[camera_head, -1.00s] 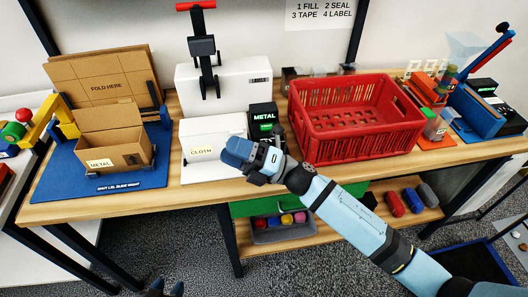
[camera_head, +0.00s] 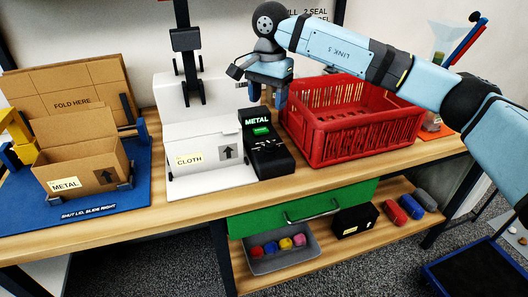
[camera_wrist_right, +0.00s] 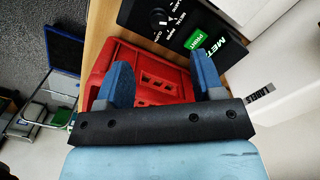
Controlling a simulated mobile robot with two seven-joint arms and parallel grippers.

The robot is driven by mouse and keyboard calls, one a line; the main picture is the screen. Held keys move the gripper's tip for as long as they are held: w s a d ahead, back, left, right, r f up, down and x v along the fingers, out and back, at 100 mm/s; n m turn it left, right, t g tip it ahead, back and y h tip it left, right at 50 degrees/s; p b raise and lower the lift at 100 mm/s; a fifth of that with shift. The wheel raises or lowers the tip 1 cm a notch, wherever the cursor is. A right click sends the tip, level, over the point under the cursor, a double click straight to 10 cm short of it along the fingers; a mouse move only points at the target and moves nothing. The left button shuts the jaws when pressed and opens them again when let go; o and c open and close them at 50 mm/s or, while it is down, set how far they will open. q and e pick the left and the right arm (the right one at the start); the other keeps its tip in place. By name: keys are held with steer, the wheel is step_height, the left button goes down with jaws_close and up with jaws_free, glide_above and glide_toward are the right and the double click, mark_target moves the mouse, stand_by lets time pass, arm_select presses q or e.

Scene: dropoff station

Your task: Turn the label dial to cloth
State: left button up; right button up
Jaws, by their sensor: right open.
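The black label printer (camera_head: 266,158) stands on the bench between a white packet and the red crate. Its display reads METAL (camera_head: 257,121). In the right wrist view the printer's round dial (camera_wrist_right: 158,18) sits beside a green PRINT button (camera_wrist_right: 193,39), with small words around it. Which word it points at is too small to tell. My right gripper (camera_head: 268,98) is open and empty, pointing down above the printer's back right and the crate's left edge. In the wrist view its blue fingers (camera_wrist_right: 160,65) are apart and not touching the dial. My left gripper is out of view.
The red crate (camera_head: 365,148) stands close to the printer's right. A white packet labelled CLOTH (camera_head: 205,150) lies to its left, before a white machine with a black lever (camera_head: 186,40). An open cardboard box labelled METAL (camera_head: 95,172) sits on the blue fixture (camera_head: 110,205).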

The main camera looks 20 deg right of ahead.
mark_target(270, 143)
steer(key=f, duration=0.4)
steer(key=f+b, duration=0.1)
steer(key=f, duration=0.3)
steer(key=d+f, duration=0.1)
steer(key=f, duration=0.4)
steer(key=shift+w+f, duration=0.1)
steer(key=shift+w, duration=0.05)
steer(key=c, duration=0.9)
